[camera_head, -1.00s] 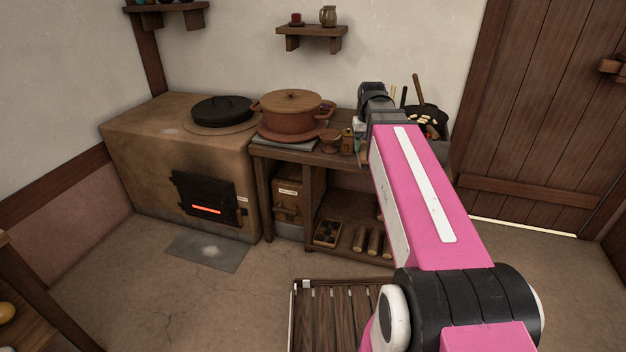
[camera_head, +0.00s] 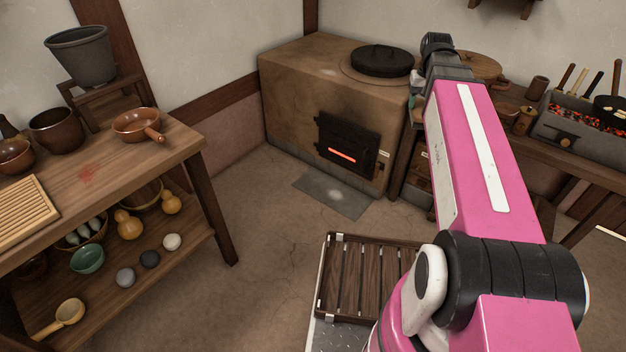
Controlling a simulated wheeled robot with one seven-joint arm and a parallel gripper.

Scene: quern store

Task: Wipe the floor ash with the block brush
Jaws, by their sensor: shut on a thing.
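The floor ash (camera_head: 335,195) is a small pale smudge on the dark grey floor plate (camera_head: 313,187) in front of the stove's fire door. My gripper (camera_head: 416,86) shows only as a pale sliver at the left of my dark wrist, most of it hidden behind my arm. It is shut on the block brush (camera_head: 415,111), of which only a narrow greenish-brown edge shows below it. Both are well above the floor, up and to the right of the ash in the picture.
The clay stove (camera_head: 285,95) has a glowing fire door (camera_head: 346,143). A table (camera_head: 195,150) with bowls and a lower shelf stands at left. A bench with a burning brazier (camera_head: 580,128) is at right. A slatted wooden rack (camera_head: 345,280) is near me. Open floor lies between.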

